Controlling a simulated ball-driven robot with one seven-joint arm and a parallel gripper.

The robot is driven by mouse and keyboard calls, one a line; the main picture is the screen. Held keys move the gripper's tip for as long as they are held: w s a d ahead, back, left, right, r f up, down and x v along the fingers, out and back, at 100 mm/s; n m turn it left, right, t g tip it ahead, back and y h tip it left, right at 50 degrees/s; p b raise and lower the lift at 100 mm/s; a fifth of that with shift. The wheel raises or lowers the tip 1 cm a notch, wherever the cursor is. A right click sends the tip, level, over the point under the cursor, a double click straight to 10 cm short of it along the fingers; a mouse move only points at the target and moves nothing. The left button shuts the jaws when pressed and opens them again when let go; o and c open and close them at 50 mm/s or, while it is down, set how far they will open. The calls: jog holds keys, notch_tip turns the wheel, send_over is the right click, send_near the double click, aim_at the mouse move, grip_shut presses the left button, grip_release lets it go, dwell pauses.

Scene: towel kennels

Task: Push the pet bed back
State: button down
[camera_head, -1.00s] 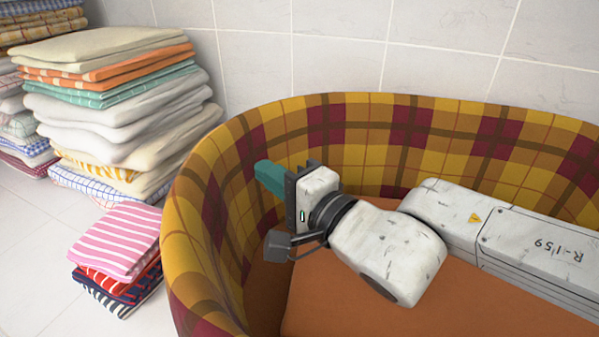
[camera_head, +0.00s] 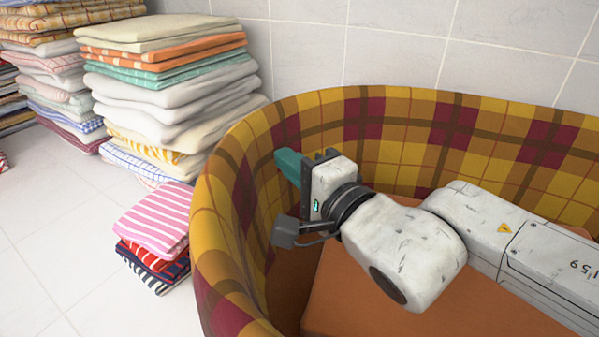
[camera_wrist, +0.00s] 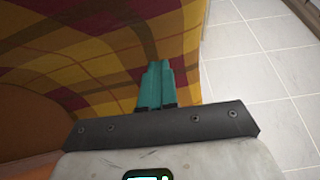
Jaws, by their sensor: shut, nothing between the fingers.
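The pet bed (camera_head: 455,125) has a yellow, brown and maroon plaid wall and an orange cushion (camera_head: 345,290). It fills the lower right of the head view. My gripper (camera_head: 288,163) is inside the bed, close to the inner face of its left wall. In the wrist view the teal fingers (camera_wrist: 157,80) are together and empty, with the plaid wall (camera_wrist: 90,55) right beyond them. I cannot tell whether the fingertips touch the wall. My arm lies over the cushion and hides part of it.
A tall stack of folded towels (camera_head: 175,95) stands left of the bed. A short stack with a pink-striped towel (camera_head: 155,218) sits close by the bed's left side. More towel stacks (camera_head: 60,75) stand farther left. A tiled wall (camera_head: 400,45) runs behind. Tiled floor (camera_head: 60,240) is clear at lower left.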

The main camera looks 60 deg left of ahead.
jog(key=shift+s, duration=0.1)
dwell(0.3)
jog(key=w+d+b, duration=0.1)
jog(key=d+b, duration=0.1)
jog(key=d, duration=0.8)
jog(key=shift+d, duration=0.3)
jog(key=shift+w, duration=0.1)
